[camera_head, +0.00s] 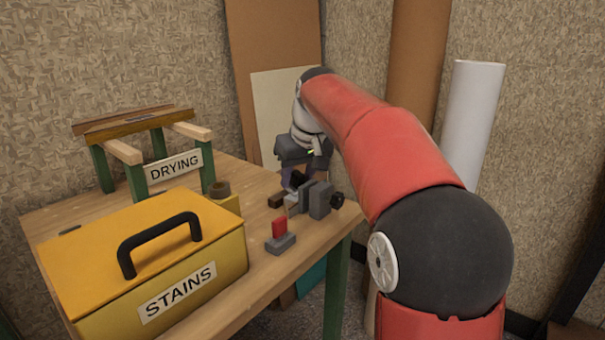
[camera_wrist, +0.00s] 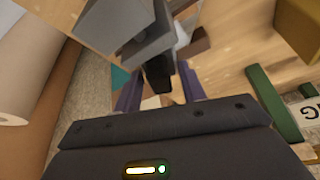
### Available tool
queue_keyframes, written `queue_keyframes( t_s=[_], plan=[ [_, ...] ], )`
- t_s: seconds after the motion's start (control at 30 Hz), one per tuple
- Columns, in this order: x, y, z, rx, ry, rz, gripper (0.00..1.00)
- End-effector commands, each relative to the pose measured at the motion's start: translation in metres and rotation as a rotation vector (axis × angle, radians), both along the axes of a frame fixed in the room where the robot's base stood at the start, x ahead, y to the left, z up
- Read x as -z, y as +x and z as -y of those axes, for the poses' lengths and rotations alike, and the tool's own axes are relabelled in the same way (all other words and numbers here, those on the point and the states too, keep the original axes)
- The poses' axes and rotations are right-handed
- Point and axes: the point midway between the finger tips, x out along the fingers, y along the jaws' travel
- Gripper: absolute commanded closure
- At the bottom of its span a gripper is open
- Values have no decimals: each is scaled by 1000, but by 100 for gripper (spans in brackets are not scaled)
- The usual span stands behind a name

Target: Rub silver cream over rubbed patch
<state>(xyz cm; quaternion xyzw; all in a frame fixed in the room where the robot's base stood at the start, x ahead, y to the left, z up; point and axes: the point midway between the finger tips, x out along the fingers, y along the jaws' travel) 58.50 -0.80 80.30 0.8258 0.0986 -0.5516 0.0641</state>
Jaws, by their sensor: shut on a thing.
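My gripper (camera_head: 297,178) is low over the bench beside the grey vice (camera_head: 318,199). In the wrist view its purple fingers (camera_wrist: 160,76) are shut on a small dark thing (camera_wrist: 158,70), mostly hidden; I cannot tell what it is. The vice also fills the upper middle of the wrist view (camera_wrist: 140,38), close beyond the fingers. A pale piece (camera_head: 293,206) shows at the vice's left side. I cannot make out a rubbed patch or any silver cream, nor whether the held thing touches anything.
A yellow STAINS box (camera_head: 150,255) with a black handle fills the bench's front left. The DRYING rack (camera_head: 172,165) stands behind it. The bench (camera_head: 300,258) is bare at front right.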

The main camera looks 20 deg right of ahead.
Motion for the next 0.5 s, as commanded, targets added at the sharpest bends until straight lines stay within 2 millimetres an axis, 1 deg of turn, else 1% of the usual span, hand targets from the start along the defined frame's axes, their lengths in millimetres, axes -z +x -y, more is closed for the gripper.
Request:
queue_keyframes(
  t_s=[0.03,0.2,0.5],
  plan=[
    [1,-1,-5,-3,1,-3,81],
    [0,-4,-15,-3,2,-4,81],
    [-1,-4,-15,-2,2,-2,81]
  ],
)
